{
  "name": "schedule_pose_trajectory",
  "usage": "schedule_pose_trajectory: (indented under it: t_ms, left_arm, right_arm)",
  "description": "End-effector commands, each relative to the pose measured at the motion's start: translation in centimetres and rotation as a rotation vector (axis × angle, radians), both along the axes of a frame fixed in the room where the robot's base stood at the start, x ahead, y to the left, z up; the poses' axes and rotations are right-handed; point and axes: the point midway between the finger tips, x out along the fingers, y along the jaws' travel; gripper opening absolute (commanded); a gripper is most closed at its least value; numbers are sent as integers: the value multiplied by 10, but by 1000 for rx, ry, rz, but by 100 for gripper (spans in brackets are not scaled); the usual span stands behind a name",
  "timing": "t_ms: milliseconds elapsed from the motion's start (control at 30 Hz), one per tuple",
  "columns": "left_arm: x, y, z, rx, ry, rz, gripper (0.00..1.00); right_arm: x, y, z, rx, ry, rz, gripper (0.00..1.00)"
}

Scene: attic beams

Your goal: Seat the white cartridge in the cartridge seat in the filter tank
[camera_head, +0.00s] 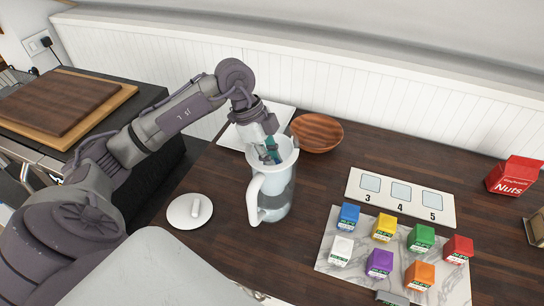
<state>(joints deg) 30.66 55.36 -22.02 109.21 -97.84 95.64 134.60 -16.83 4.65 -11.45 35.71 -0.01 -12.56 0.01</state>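The filter tank (277,199) is a clear pitcher with a white rim and a white handle, upright on the dark wooden table. My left gripper (271,155) reaches down into its open top from above, with its fingertips at or just below the rim. The fingers look close together, but the rim and tank wall partly hide them, so I cannot tell whether they hold anything. I cannot make out the white cartridge or the cartridge seat; the inside of the tank is mostly hidden.
A white round lid (185,214) lies left of the tank. A wooden bowl (317,132) and a white sheet (232,138) are behind it. To the right are a numbered card (400,207), several coloured boxes on a marble board (328,267), and a red Nuts box (514,176).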

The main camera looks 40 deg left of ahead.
Motion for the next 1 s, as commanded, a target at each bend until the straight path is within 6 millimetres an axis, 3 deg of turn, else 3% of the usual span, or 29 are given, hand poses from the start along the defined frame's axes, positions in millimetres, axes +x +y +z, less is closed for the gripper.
schedule_pose_trajectory:
  t_ms: [333,367,500,833,1000]
  left_arm:
    - [0,0,-6,0,-2,1,0]
    - [0,0,-6,0,-1,0,17]
    - [0,0,-6,0,-1,0,39]
    - [0,1,-3,0,-2,1,39]
    - [0,10,14,2,-7,2,39]
  right_arm:
    - [-6,0,0,0,9,0,43]
    - [-7,0,0,0,9,0,43]
    - [-7,0,1,0,10,0,43]
    - [-8,1,-1,1,11,0,43]
    - [-8,1,-10,1,11,0,43]
